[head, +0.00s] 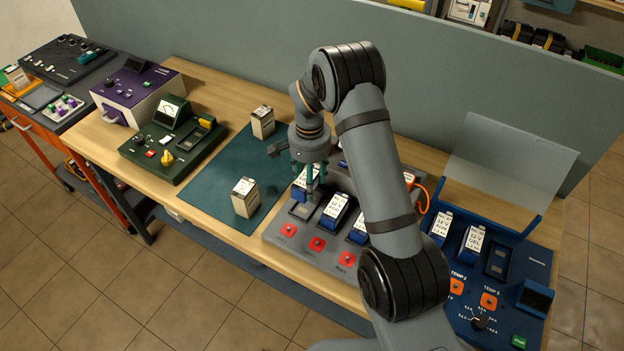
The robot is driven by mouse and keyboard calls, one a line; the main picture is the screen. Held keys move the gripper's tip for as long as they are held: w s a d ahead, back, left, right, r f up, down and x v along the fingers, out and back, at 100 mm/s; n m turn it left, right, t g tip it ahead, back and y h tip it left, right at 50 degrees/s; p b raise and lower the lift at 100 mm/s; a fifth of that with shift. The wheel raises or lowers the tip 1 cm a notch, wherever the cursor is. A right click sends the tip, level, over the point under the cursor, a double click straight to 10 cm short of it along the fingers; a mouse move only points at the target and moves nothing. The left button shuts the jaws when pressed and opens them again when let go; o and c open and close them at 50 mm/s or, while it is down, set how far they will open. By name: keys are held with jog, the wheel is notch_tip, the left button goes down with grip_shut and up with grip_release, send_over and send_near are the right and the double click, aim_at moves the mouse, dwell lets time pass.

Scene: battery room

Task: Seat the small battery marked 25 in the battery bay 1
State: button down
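My gripper (309,182) points down over the left part of a grey charger panel (270,235). A white-topped battery with a blue side (299,193) shows right beside its fingers; I cannot tell whether the fingers grip it or only stand near it. A dark, empty-looking slot (301,211) lies just in front of the fingers. More blue-and-white batteries (335,211) sit in the panel to the right. Two small cream batteries, one at the back (263,123) and one nearer (245,198), stand upright on the green mat. The marking 25 and the bay numbers are not readable.
My arm hides part of the panel. A blue unit (508,290) with a raised clear lid (510,165) stands at the right. A green meter (172,140) and a purple device (138,92) stand at the left. The mat (215,170) has free room.

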jog(key=shift+f+b, duration=1.8)
jog(key=shift+f, duration=1.05)
jog(key=shift+b, duration=0.45)
jog(key=shift+f+b, duration=0.6)
jog(key=c, duration=1.2)
grip_release()
jog(key=shift+o, duration=0.2)
jog(key=shift+s, duration=0.1)
jog(key=shift+r+p, duration=3.65)
jog(key=shift+r, duration=1.9)
notch_tip(320, 180, down, 10)
jog(key=b, duration=0.6)
jog(key=shift+r, duration=0.2)
jog(key=shift+r, duration=0.1)
